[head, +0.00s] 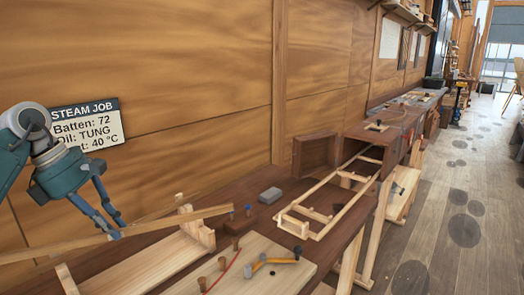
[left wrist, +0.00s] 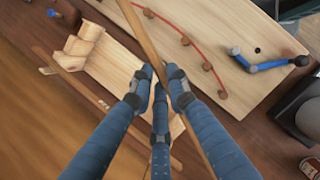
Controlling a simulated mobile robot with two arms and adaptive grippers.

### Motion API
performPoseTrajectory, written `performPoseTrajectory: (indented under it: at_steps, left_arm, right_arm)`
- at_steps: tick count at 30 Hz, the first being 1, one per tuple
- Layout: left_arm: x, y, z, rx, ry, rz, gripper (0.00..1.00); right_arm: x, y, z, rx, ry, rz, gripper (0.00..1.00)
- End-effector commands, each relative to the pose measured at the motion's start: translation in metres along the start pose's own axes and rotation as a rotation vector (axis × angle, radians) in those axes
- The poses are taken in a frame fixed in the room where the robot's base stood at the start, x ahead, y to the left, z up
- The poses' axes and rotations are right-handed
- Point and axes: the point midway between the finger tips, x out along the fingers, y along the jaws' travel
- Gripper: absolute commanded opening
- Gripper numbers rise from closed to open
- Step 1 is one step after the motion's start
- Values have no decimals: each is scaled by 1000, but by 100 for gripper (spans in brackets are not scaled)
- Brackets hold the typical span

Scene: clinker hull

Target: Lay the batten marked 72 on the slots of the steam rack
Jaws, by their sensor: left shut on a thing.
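My left gripper (head: 108,222) is shut on a long thin wooden batten (head: 170,222), held above the bench at the left. The batten also crosses between the fingers in the left wrist view (left wrist: 146,38). No number on it can be read. A ladder-like wooden frame, apparently the steam rack (head: 334,209), lies on the bench to the right, apart from the batten. Its far end meets a dark wooden box. A wall sign (head: 88,123) reads "STEAM JOB, Batten: 72, Oil: TUNG, 40 °C". My right gripper is out of view.
A pale stepped wooden holder (head: 197,232) is below the batten; another batten (left wrist: 72,78) lies by it. A grey block (head: 270,195) sits near the frame.

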Motion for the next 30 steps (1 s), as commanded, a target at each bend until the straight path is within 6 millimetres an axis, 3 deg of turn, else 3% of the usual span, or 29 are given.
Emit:
performPoseTrajectory:
  at_steps: [8, 13, 18, 24, 30]
  left_arm:
    - [50, -52, 14, 453, 2, -192, 0]
    - [98, -117, 14, 935, 4, -396, 0]
    - [135, -190, 0, 1429, 3, -598, 0]
    - [153, -240, -18, 1756, 1, -730, 0]
    - [158, -258, -24, 1866, -3, -774, 0]
  right_arm:
    - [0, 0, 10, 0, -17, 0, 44]
    - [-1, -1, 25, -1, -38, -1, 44]
    - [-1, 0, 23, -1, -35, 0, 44]
    - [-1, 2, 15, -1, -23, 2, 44]
    - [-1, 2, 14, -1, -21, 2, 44]
